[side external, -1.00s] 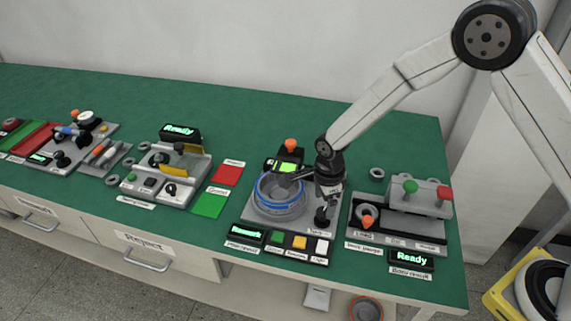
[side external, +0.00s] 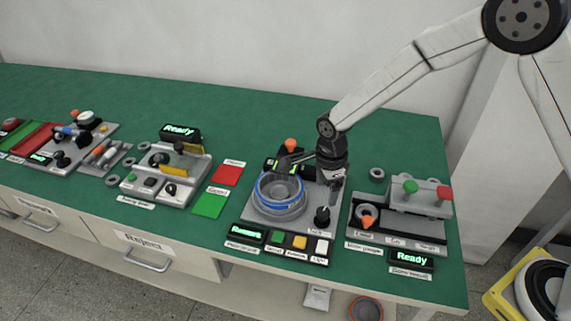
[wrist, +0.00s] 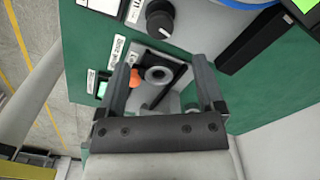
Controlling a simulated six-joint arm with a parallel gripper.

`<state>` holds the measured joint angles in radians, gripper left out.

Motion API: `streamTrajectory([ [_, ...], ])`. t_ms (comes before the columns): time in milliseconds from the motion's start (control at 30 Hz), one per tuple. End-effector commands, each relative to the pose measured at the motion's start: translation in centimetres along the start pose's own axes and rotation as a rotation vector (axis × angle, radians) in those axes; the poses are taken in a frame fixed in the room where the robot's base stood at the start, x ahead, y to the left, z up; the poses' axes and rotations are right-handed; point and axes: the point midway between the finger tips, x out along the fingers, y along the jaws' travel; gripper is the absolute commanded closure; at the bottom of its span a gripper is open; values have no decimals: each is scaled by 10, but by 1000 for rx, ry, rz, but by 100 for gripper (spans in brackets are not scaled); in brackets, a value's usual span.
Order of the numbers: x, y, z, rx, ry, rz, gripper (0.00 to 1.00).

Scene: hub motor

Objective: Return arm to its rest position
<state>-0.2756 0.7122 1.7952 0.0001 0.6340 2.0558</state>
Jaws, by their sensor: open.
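My gripper (side external: 337,182) hangs above the right edge of the round station with the blue-rimmed grey ring part (side external: 281,192). It points down and looks empty. In the wrist view my gripper (wrist: 165,85) shows two fingers spread apart, with nothing between them. A station with a grey ring and an orange knob (wrist: 136,78) shows beyond the fingers, below on the table.
The right station (side external: 420,197) has green and red knobs and a "Ready" display (side external: 411,257). A black knob (side external: 322,216) stands just below my gripper. A loose ring (side external: 377,174) lies nearby. The back of the green table (side external: 240,110) is clear.

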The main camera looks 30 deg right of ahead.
Motion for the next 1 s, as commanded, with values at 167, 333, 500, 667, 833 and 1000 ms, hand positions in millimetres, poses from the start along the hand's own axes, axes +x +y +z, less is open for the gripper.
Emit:
streamTrajectory([
  [167,0,0,0,0,0,0,13],
  [333,0,0,0,0,0,0,13],
  [500,-2,0,-2,-16,-1,-3,13],
  [667,-8,3,-9,-89,-6,-12,13],
  [833,-21,9,-25,-241,-11,-32,13],
  [1000,-36,20,-44,-440,-12,-60,13],
])
